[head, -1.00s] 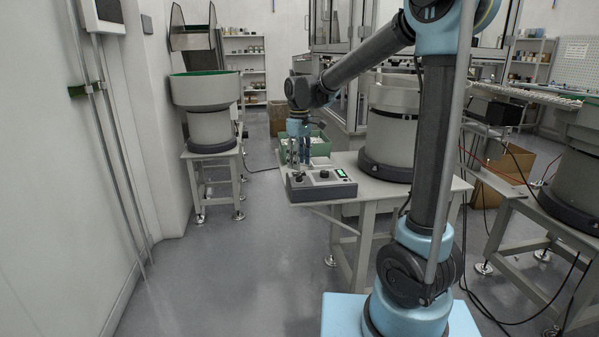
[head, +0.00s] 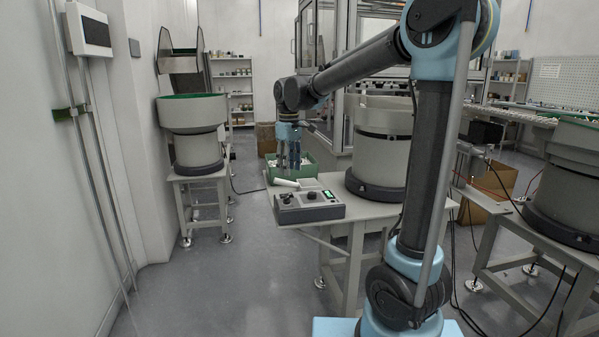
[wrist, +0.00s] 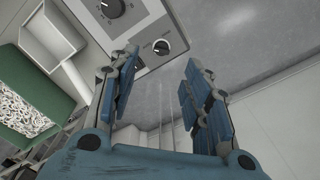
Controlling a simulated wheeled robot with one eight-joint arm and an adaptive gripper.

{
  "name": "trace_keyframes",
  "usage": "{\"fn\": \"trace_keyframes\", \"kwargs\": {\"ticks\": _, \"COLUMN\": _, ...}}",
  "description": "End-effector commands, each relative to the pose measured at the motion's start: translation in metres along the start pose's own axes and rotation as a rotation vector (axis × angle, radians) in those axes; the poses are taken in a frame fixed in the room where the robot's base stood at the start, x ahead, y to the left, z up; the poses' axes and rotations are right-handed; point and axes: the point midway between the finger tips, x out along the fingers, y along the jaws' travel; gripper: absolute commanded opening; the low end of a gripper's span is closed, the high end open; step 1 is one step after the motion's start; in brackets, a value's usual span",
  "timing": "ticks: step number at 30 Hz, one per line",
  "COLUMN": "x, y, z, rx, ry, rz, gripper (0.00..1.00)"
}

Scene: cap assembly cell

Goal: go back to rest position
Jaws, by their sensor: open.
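My gripper (head: 291,163) hangs pointing down above the far left part of the table in the head view. In the wrist view my gripper (wrist: 158,88) is open, with nothing between its fingers. The grey control box (head: 309,208) with black knobs and a green display sits on the table below and nearer than the gripper. In the wrist view the control box (wrist: 150,30) shows two knobs beyond the left finger. A white scoop-like thing with a handle (wrist: 72,76) lies beside the box.
A green bin (wrist: 40,85) full of small white parts stands left in the wrist view. A large bowl feeder (head: 380,150) stands on the table (head: 370,209) right of the gripper. Another feeder (head: 195,130) stands on the left. The floor (head: 225,275) between is clear.

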Motion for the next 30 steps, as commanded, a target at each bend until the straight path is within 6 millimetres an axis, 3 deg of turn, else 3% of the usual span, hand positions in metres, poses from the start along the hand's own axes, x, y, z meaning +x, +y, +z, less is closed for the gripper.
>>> {"fn": "trace_keyframes", "kwargs": {"ticks": 14, "x": 0.015, "y": 0.006, "z": 0.155, "rx": 0.329, "ry": 0.053, "rz": 0.03, "gripper": 0.45}}
{"fn": "trace_keyframes", "kwargs": {"ticks": 23, "x": 0.048, "y": -0.013, "z": 0.245, "rx": 0.55, "ry": 0.089, "rz": 0.052, "gripper": 0.45}}
{"fn": "trace_keyframes", "kwargs": {"ticks": 30, "x": 0.085, "y": -0.036, "z": 0.306, "rx": 0.726, "ry": 0.118, "rz": 0.071, "gripper": 0.45}}
